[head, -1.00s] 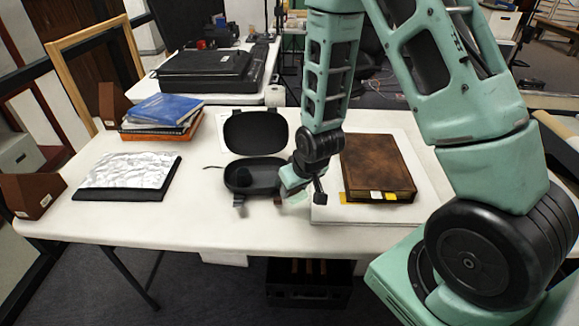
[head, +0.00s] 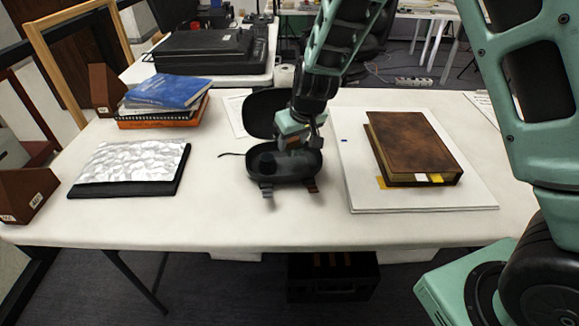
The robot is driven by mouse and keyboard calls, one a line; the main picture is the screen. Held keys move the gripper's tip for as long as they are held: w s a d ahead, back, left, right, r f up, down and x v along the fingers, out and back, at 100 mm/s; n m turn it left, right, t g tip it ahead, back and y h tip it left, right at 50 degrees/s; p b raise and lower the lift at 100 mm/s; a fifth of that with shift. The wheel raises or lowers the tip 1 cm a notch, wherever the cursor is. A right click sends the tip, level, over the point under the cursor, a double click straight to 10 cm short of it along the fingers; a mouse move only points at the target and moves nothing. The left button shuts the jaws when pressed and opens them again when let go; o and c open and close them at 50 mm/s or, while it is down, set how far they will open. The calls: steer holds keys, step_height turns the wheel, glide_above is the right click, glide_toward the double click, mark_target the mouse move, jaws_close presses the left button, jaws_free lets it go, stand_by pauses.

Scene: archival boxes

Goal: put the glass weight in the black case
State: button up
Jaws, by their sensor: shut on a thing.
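The black case (head: 262,174) lies open on the white table, its lid (head: 262,112) tipped back behind its base. My gripper (head: 300,147) is over the right part of the case, pointing down. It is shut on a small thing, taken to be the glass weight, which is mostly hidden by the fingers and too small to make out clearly. A dark round shape (head: 267,161) shows inside the base, left of the gripper. I cannot tell whether the held thing touches the case.
A brown book (head: 412,145) lies on a white board (head: 370,199) to the right. A crumpled silvery sheet on a black slab (head: 130,165), stacked books (head: 165,95) and brown holders (head: 25,195) are on the left. Bare table (head: 225,215) lies in front of the case.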

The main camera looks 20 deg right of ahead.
mark_target(290, 168)
step_height(290, 168, down, 7)
steer(key=shift+f+b, duration=0.2)
steer(key=shift+b, duration=0.25)
steer(key=shift+f, duration=0.15)
steer(key=o, duration=0.9)
steer(key=shift+o, duration=0.2)
